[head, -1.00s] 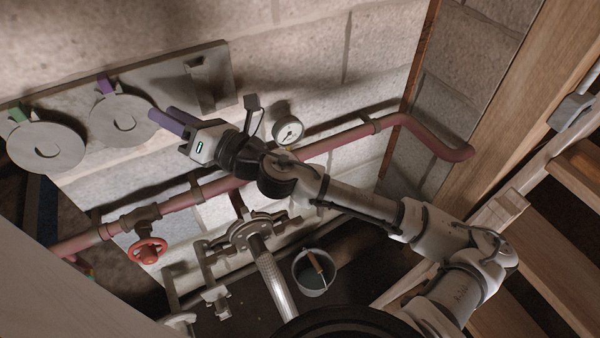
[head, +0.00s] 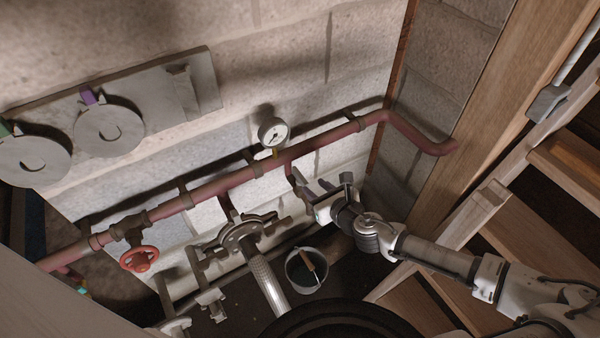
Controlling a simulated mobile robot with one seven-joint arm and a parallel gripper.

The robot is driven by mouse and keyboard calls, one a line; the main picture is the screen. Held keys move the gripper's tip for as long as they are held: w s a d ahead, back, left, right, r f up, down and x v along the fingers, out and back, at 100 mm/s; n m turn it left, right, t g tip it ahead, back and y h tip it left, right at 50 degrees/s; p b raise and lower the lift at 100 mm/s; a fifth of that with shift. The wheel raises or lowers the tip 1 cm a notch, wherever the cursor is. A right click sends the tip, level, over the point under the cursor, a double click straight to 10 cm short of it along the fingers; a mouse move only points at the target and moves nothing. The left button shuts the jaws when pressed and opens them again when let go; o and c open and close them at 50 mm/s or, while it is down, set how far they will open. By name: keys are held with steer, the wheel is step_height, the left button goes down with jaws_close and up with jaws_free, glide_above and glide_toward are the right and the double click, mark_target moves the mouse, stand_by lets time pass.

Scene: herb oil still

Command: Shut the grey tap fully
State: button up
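I cannot clearly make out the grey tap. A short red branch (head: 291,172) drops from the main pipe towards my gripper (head: 303,196), and small grey parts there blend with the fingers. The tap may be among them, partly hidden. My gripper is low in front of the wall, right of centre, pointing up and left. Its fingers are too small and overlapped to show whether they are apart or touching anything.
A red handwheel (head: 139,259) sits on the red pipe (head: 215,185) at left. A pressure gauge (head: 273,132) stands above the pipe. A grey flanged fitting (head: 240,235) and a bucket (head: 306,271) are below. Wooden stairs (head: 505,240) rise at right. A grey wall panel (head: 150,105) is upper left.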

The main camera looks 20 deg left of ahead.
mark_target(301, 176)
steer(key=p+x, duration=0.1)
steer(key=x, duration=0.8)
steer(key=shift+a+f+p, duration=0.1)
steer(key=shift+p, duration=0.25)
jaws_close()
